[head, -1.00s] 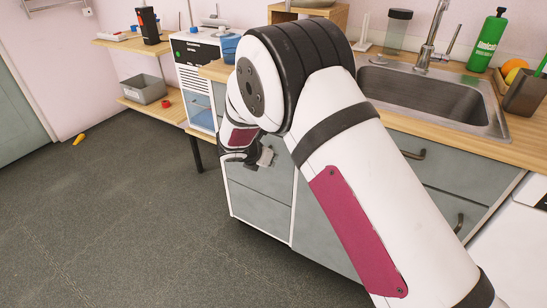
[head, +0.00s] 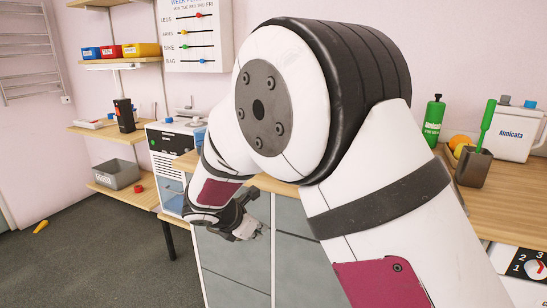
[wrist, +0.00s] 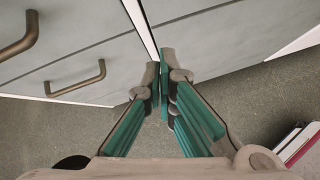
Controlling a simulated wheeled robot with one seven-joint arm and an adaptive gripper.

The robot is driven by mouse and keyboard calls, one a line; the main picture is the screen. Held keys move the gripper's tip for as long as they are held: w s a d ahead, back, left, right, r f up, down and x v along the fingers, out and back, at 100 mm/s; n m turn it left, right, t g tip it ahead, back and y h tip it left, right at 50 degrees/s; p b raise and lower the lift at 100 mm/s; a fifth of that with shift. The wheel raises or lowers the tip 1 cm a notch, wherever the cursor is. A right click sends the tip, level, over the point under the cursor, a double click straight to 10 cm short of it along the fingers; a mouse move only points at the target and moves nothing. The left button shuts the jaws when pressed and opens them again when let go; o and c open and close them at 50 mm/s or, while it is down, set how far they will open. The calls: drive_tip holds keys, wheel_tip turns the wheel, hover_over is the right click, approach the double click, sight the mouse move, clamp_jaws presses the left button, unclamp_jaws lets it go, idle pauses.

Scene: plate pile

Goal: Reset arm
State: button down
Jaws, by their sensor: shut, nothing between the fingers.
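My gripper (head: 258,231) hangs low in front of the grey cabinet fronts (head: 232,265) in the head view, at the end of my folded white arm. In the wrist view my gripper (wrist: 165,72) has its teal-padded fingers together at the tips, with nothing between them. Grey drawer fronts (wrist: 90,60) with bronze handles are close ahead of and beside the fingers, and the dark floor is below. I cannot tell whether the fingertips touch the cabinet. My arm hides most of the counter and the sink.
A wooden counter (head: 505,215) holds a green bottle (head: 433,120) and a dark container (head: 472,167) at right. A white machine (head: 172,145) and shelves with a grey bin (head: 118,174) stand at left. Open floor (head: 90,255) lies at lower left.

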drive_tip(key=s+d+r+m+g, duration=0.2)
drive_tip(key=s+d+r+m, duration=0.65)
drive_tip(key=d, duration=0.35)
drive_tip(key=s+d+r+m+g, duration=0.2)
drive_tip(key=s+d+r+m, duration=0.5)
drive_tip(key=s+d, duration=0.4)
drive_tip(key=s+d+f+m+g+y, duration=0.2)
drive_tip(key=s+m+y, duration=0.3)
drive_tip(key=s+m, duration=1.3)
drive_tip(key=s+r+n+t+p, duration=0.1)
drive_tip(key=s+r+n+p, duration=0.1)
drive_tip(key=r+p, duration=0.7)
drive_tip(key=s+r+n+t+p, duration=0.2)
drive_tip(key=s+r+n+p, duration=0.1)
drive_tip(key=r+p, duration=0.7)
wheel_tip(320, 180, up, 2)
drive_tip(key=shift+s+r+n, duration=0.15)
drive_tip(key=shift+s+n, duration=0.15)
drive_tip(key=shift+n, duration=0.25)
